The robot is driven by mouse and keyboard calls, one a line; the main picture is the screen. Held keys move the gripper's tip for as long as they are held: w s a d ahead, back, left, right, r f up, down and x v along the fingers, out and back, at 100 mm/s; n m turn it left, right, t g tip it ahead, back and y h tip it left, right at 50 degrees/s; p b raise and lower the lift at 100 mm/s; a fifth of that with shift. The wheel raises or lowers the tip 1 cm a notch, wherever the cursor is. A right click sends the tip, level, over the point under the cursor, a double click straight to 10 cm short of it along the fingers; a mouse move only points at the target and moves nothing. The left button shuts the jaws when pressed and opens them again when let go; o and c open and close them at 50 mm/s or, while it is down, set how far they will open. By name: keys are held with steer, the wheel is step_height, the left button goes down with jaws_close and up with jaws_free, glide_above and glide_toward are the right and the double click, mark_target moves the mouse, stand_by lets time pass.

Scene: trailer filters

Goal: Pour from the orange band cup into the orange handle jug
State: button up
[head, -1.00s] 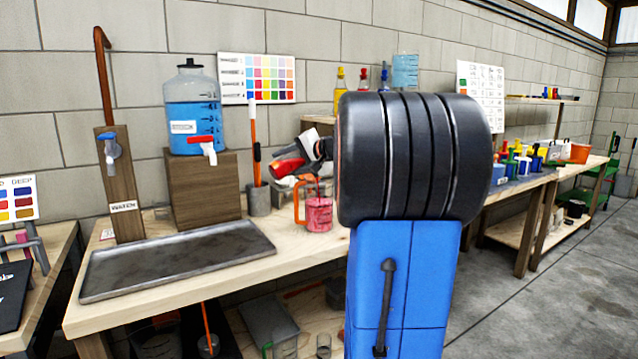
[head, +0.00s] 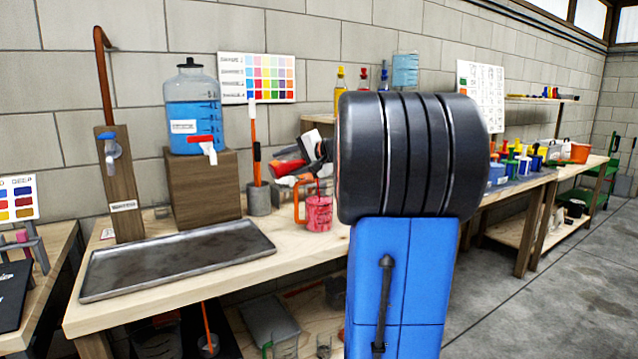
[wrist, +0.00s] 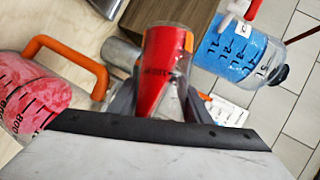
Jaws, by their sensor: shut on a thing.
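The orange band cup (wrist: 163,72) is clear, with red liquid lying along one side and a strip of orange at its edge. My gripper (wrist: 158,108) is shut on it. In the head view the cup (head: 288,167) is tilted above the orange handle jug (head: 319,214), which stands on the bench. A thin red line shows just above the jug's mouth; I cannot tell if it is a stream. The jug holds pinkish-red liquid, and it shows at the left of the wrist view (wrist: 28,98). My arm hides part of my gripper (head: 314,150) in the head view.
A blue-filled water jar (head: 195,115) stands on a wooden block (head: 203,190) behind. A grey pot (head: 259,200) with an orange-handled tool is close behind the cup. A metal tray (head: 178,260) lies at the left of the bench (head: 290,255).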

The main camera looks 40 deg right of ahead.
steer(key=shift+s+d+r+m+t+y, duration=0.15)
steer(key=shift+d+r+m+t+y, duration=0.15)
steer(key=shift+d+r+m+y, duration=0.3)
stand_by(2.3)
steer(key=shift+w+a+r+n+g+h+b, duration=0.1)
steer(key=shift+a+n+g+h+b, duration=0.35)
steer(key=shift+n+h, duration=1.1)
steer(key=shift+w+a+r+n+g+h+b, duration=0.15)
steer(key=shift+a+n+g+h+b, duration=0.3)
steer(key=shift+n+h, duration=1.05)
steer(key=shift+w+a+n+g+h+b, duration=0.15)
steer(key=shift+a+n+g+h, duration=0.45)
steer(key=shift+n+h, duration=0.9)
steer(key=shift+r+n, duration=0.1)
steer(key=shift+n, duration=0.25)
